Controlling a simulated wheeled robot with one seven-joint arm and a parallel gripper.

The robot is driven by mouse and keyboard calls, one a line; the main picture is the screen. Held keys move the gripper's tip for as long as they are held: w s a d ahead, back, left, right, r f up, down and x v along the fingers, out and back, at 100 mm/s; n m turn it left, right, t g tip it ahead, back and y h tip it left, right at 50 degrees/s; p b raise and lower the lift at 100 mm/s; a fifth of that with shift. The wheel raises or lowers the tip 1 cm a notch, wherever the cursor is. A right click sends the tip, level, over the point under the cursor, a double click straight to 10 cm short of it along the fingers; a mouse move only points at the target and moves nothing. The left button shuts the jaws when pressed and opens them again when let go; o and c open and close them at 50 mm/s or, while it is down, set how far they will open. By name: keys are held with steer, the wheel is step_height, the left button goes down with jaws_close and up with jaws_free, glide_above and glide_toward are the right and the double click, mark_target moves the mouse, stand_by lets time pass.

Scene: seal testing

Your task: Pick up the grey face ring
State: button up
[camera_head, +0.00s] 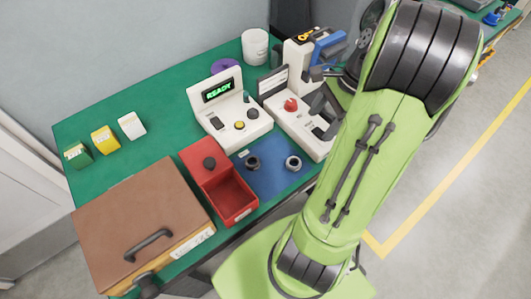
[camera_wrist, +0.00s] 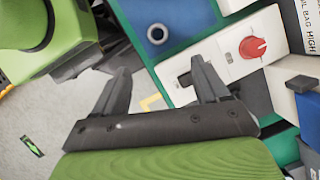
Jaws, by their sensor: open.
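Two rings lie flat and apart on a blue mat (camera_head: 270,181) near the bench's front edge. The right one (camera_head: 293,163) is light grey with a dark centre; the left one (camera_head: 252,163) is darker grey. In the wrist view one ring (camera_wrist: 157,33) with a pale rim and dark centre lies on the blue mat; it looks like the lighter one. My gripper (camera_wrist: 160,76) is open and empty, its two dark fingers apart, with the ring beyond the fingertips and not touching. In the head view my green arm covers much of the right side.
A white device with a red knob (camera_head: 291,104) stands right behind the mat; a READY-display device (camera_head: 229,113) is left of it. A red bin (camera_head: 229,198) borders the mat's left side. A brown-lidded box (camera_head: 137,217) stands further left.

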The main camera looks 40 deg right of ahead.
mark_target(295, 165)
steer(key=shift+m, duration=0.4)
steer(key=b+x, duration=0.3)
steer(key=x, duration=0.2)
steer(key=b+x, duration=0.3)
steer(key=x, duration=0.3)
steer(key=b+x, duration=0.3)
steer(key=x, duration=0.2)
steer(key=shift+s+f, duration=0.25)
steer(key=shift+r, duration=0.15)
steer(key=shift+d, duration=0.1)
steer(key=c, duration=1.2)
